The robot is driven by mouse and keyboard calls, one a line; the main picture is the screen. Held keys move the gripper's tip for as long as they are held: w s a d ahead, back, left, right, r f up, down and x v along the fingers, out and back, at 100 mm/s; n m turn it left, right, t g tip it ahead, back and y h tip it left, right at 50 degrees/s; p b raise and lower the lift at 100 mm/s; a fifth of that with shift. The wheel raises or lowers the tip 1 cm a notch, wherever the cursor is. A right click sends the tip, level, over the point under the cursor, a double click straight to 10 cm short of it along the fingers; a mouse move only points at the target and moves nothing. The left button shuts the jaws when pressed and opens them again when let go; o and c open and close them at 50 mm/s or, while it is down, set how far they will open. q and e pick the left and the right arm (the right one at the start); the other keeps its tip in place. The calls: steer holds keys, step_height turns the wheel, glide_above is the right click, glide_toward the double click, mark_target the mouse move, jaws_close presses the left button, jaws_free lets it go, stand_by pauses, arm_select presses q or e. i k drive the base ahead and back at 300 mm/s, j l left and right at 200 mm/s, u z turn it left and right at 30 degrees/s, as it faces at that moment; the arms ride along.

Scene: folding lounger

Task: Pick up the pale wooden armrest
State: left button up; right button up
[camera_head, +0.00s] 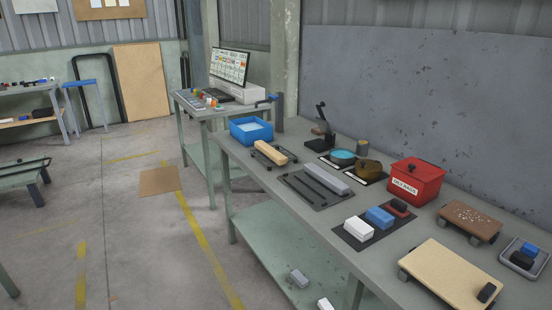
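A pale wooden bar (271,152), which looks like the armrest, lies on a small black stand (284,164) on the long grey-green workbench. It is near the bench's left edge, just in front of a blue bin. Its upper side is uncovered and nothing rests on it. Neither of my grippers shows in the head view.
Near the bar are the blue bin (251,130), a dark mat with a grey bar (326,179) and thin rods, and a dark upright tool (321,126). A red box (415,182) and a tan board (458,275) stand farther right. The floor left of the bench is mostly clear.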

mark_target(277, 157)
steer(key=i+j, duration=0.15)
steer(key=i, duration=0.3)
steer(key=i+j+u, duration=0.15)
steer(key=i, duration=0.35)
